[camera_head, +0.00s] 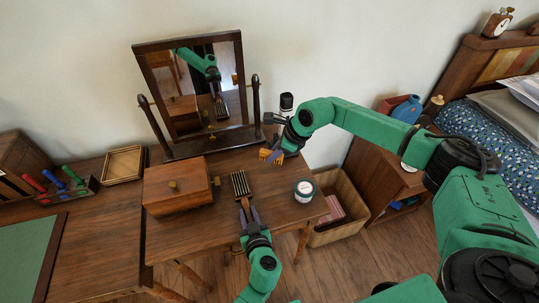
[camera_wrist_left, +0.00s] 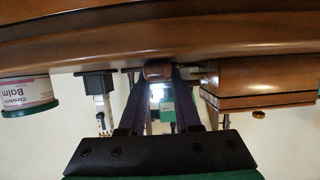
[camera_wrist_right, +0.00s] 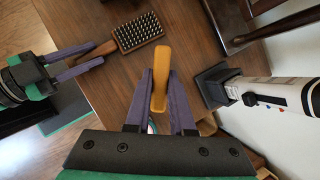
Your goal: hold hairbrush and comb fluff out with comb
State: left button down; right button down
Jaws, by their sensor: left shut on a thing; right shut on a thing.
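The hairbrush (camera_head: 240,184) has a wooden body and a dark pad with pale bristles facing up. My left gripper (camera_head: 246,211) is shut on its handle and holds it over the dresser; the bristled head also shows in the right wrist view (camera_wrist_right: 138,32). In the left wrist view the brush (camera_wrist_left: 158,72) shows end-on between the fingers. My right gripper (camera_head: 277,149) is shut on the orange-yellow comb (camera_head: 270,156), up and right of the brush head. In the right wrist view the comb (camera_wrist_right: 160,78) is apart from the bristles. I cannot make out any fluff.
A wooden box (camera_head: 178,187) stands left of the brush, and a balm jar (camera_head: 304,190) stands right. A tilting mirror (camera_head: 195,85) stands behind. A black-and-white upright device (camera_wrist_right: 270,90) is close to my right gripper. A crate (camera_head: 341,209) stands right of the dresser.

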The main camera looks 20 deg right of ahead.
pick_arm(q)
jog(key=c, duration=0.5)
grip_release()
jog(key=shift+s, duration=0.1)
jog(key=v, duration=1.1)
jog(key=shift+s+r, duration=0.25)
jog(key=shift+s, duration=0.1)
jog(key=shift+f, duration=0.1)
